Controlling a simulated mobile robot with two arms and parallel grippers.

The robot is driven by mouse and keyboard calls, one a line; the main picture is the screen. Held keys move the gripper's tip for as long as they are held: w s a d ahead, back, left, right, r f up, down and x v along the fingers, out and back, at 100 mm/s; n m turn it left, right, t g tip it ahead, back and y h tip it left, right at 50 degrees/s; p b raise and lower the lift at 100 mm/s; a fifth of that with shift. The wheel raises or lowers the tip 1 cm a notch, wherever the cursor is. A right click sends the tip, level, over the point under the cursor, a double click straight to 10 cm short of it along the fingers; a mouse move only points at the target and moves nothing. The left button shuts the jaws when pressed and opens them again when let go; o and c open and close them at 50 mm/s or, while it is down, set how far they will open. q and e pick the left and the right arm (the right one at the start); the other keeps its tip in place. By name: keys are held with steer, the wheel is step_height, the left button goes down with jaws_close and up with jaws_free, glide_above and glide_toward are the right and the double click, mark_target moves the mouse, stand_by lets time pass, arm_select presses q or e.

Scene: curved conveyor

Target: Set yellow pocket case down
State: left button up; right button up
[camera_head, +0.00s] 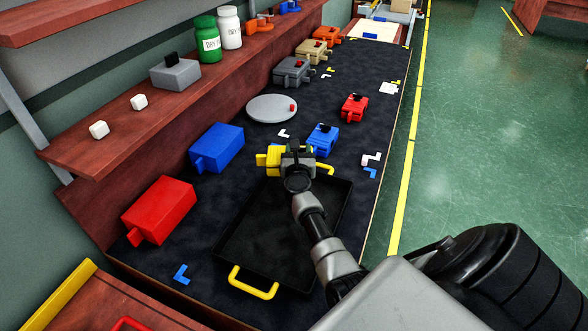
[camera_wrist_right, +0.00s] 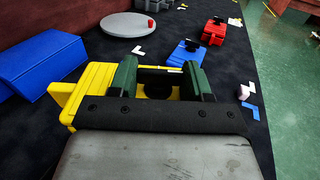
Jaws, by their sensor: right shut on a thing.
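The yellow pocket case (camera_head: 272,156) is at the far end of the black tray (camera_head: 250,262), partly hidden by my right gripper (camera_head: 297,150). In the right wrist view the yellow pocket case (camera_wrist_right: 97,77) lies between the dark green fingers of my right gripper (camera_wrist_right: 160,75), which is shut on its black knob. I cannot tell whether the case touches the surface under it. My left gripper is not in view.
The tray has yellow handles. A blue box (camera_head: 217,147) and a red box (camera_head: 160,208) stand to its left. A small blue case (camera_head: 323,138), a red case (camera_head: 354,107) and a grey round plate (camera_head: 271,107) lie beyond.

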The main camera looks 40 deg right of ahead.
steer(key=shift+s+a+f, duration=0.9)
steer(key=shift+s+f, duration=0.05)
steer(key=shift+f, duration=0.5)
steer(key=shift+s+a+f, duration=0.95)
steer(key=shift+f, duration=0.45)
steer(key=shift+s+a+f, duration=0.9)
steer(key=shift+s+f, duration=0.05)
steer(key=shift+f, duration=0.5)
steer(key=shift+f+b, duration=0.1)
steer(key=shift+b, duration=0.2)
steer(key=o, duration=1)
